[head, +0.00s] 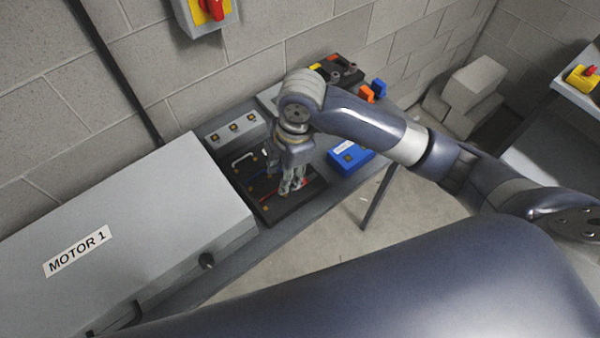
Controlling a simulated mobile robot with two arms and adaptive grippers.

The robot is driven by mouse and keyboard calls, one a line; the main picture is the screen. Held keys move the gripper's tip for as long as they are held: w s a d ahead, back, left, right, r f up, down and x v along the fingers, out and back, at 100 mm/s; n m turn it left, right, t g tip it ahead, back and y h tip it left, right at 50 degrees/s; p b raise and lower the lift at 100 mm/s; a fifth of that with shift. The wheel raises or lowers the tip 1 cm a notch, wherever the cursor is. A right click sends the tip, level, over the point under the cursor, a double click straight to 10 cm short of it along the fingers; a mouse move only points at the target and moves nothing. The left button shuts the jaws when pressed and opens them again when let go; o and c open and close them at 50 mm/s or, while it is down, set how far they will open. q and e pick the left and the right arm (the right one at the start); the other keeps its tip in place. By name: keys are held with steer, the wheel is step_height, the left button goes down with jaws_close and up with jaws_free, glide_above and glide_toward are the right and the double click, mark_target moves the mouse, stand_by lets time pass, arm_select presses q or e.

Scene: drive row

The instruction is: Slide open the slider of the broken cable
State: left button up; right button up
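A dark board (279,213) with cables lies on the bench beside the motor box. A red cable (268,198) and a white cable (243,157) show on it, with small brass-coloured fittings. I cannot make out which cable is broken or where its slider is. My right gripper (292,190) points down over the right part of the board and hides some of it. Its fingers are close together. I cannot tell whether they hold anything or touch the board. My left gripper is not in view.
A grey box labelled MOTOR 1 (150,210) stands left of the board. A grey block with three buttons (238,129) is behind it, and a blue box (350,158) is to its right. Grey blocks (473,86) are stacked in the corner. My large dark link fills the foreground.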

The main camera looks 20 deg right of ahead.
steer(key=w+d+r+n+h, duration=0.2)
steer(key=d+r, duration=0.2)
steer(key=shift+g, duration=0.3)
steer(key=f+p, duration=0.1)
steer(key=f, duration=0.4)
steer(key=f+p, duration=0.1)
steer(key=f, duration=0.5)
steer(key=shift+w+d+f, duration=0.1)
steer(key=shift+d, duration=0.1)
jaws_close()
